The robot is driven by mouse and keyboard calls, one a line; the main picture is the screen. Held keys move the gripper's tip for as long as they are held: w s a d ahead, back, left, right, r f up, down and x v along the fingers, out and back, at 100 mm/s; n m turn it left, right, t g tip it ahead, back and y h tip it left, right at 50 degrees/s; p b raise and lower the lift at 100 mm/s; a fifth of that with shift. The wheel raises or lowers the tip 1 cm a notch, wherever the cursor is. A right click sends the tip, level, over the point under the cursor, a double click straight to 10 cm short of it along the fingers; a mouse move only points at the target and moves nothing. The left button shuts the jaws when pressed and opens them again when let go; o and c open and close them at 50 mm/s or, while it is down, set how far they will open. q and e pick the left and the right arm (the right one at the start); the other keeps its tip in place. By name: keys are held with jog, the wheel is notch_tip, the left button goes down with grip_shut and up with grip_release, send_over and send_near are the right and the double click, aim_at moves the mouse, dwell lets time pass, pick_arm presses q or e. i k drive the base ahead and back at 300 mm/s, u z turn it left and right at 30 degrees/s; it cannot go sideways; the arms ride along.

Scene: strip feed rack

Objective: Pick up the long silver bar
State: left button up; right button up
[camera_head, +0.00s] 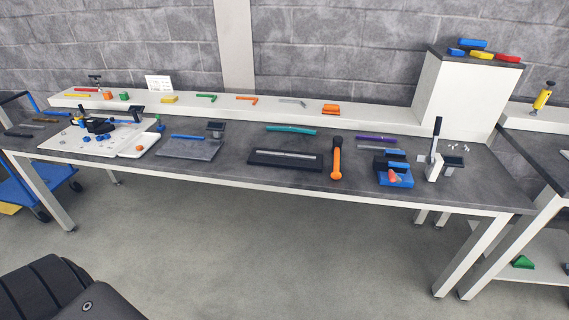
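The long silver bar (287,154) lies flat, running left to right, on a black block or tray (262,161) at the middle of the grey workbench, near its front edge. Its whole top side looks uncovered. Neither of my grippers shows in the head view, and nothing touches the bar.
An orange-handled tool (336,160) lies just right of the black tray, and a teal tool (290,130) lies behind it. A grey plate (187,149) is to the left. A blue vise-like fixture (394,178) and a lever press (433,165) stand to the right.

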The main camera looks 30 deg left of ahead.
aim_at(258, 152)
jog(key=z, duration=0.4)
jog(key=i, duration=0.6)
jog(key=z, duration=0.4)
jog(key=i, duration=1.05)
jog(key=u, duration=1.05)
jog(key=i, duration=0.8)
jog(key=u, duration=0.95)
